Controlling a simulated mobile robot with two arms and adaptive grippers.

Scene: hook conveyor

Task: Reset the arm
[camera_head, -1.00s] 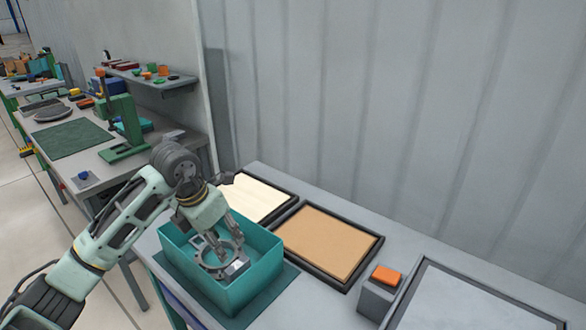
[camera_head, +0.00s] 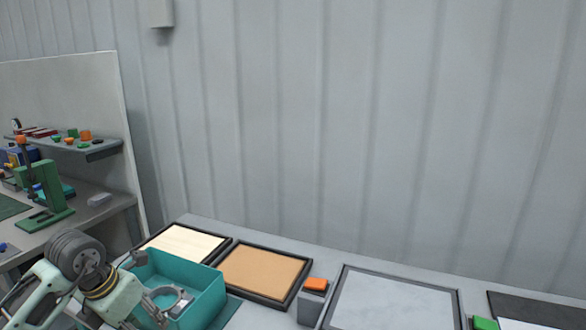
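My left arm comes in from the lower left, and its gripper (camera_head: 156,312) points down at the near left side of the teal bin (camera_head: 208,301). A grey metal ring-shaped part (camera_head: 183,302) shows inside the bin, just right of the fingers. The fingers are small and partly cut off by the lower edge, so I cannot tell whether they are open or shut, or whether they touch the part. My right gripper is out of view.
Behind the bin lie a cream panel (camera_head: 184,243) and a tan panel (camera_head: 262,269) in black frames. An orange-topped grey block (camera_head: 313,298) and a grey framed panel (camera_head: 392,303) stand to the right. A workbench (camera_head: 102,211) with a green press (camera_head: 50,190) is at left.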

